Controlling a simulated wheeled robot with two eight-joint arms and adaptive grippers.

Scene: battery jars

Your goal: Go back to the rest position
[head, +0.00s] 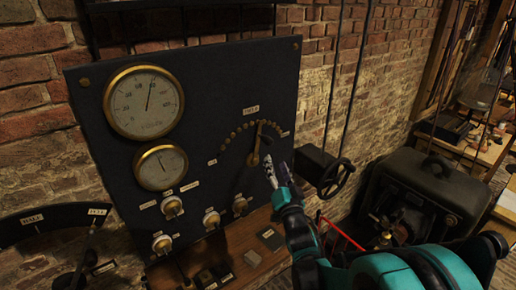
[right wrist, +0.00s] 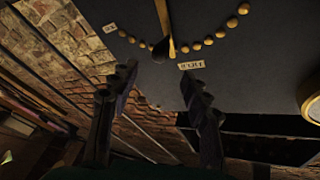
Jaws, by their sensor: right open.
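My right gripper (head: 277,176) is in front of the right part of a dark control panel (head: 215,95), close to its brass lever (head: 256,147). In the right wrist view the two fingers (right wrist: 160,80) are spread apart with nothing between them. The lever's black knob (right wrist: 160,49) shows just beyond the fingertips, along an arc of brass studs (right wrist: 208,41). I see no contact between fingers and lever. My right arm reaches in from the lower right. My left gripper is not in view.
The panel carries a large gauge (head: 144,102), a smaller gauge (head: 160,168) and several knobs (head: 172,207). A black handwheel (head: 336,177) stands close right of my gripper. A dark case (head: 434,182) is further right. A wooden shelf (head: 244,241) lies below the panel.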

